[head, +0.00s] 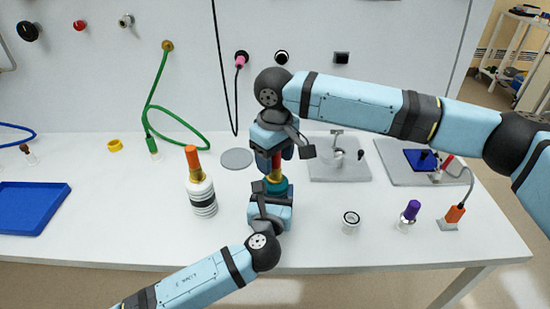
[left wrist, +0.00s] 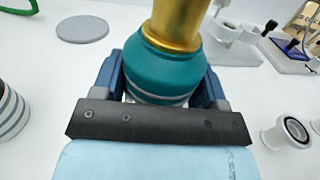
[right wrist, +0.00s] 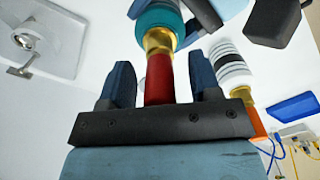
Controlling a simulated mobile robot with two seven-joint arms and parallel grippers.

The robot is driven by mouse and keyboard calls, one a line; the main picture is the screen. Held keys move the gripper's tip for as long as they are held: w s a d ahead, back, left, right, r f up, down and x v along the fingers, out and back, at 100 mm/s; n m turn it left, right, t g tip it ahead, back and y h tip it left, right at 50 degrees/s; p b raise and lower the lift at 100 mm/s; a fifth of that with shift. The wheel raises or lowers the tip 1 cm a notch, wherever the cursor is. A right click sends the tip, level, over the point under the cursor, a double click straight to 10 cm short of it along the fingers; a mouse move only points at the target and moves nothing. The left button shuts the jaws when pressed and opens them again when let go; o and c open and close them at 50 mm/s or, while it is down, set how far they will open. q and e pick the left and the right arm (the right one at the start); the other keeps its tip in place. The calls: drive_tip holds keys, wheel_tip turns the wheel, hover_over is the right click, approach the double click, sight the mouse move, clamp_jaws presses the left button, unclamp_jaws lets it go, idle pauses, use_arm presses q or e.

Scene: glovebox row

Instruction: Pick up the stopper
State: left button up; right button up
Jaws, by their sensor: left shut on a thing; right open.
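A teal bottle (head: 284,187) with a gold neck stands upright with a red stopper (head: 276,160) in its top. My left gripper (head: 271,191) is shut on the bottle's body; the left wrist view shows the teal body (left wrist: 160,72) between its fingers and the gold neck (left wrist: 180,22) above. My right gripper (head: 281,151) points down over the stopper and is open. In the right wrist view the red stopper (right wrist: 158,78) is between its spread fingers, with gaps at both sides. The bottle's base is hidden in the head view.
A striped white bottle with an orange top (head: 201,190) stands left of the teal one. A grey disc (head: 237,158) lies behind. A small white jar (head: 350,221) and a purple-topped vial (head: 410,213) stand right. A blue tray (head: 32,207) is far left.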

clamp_jaws()
drive_tip(key=shift+r, duration=0.15)
wheel_tip(320, 180, up, 17)
idle(0.9)
use_arm(q)
drive_tip(key=o, duration=1.1)
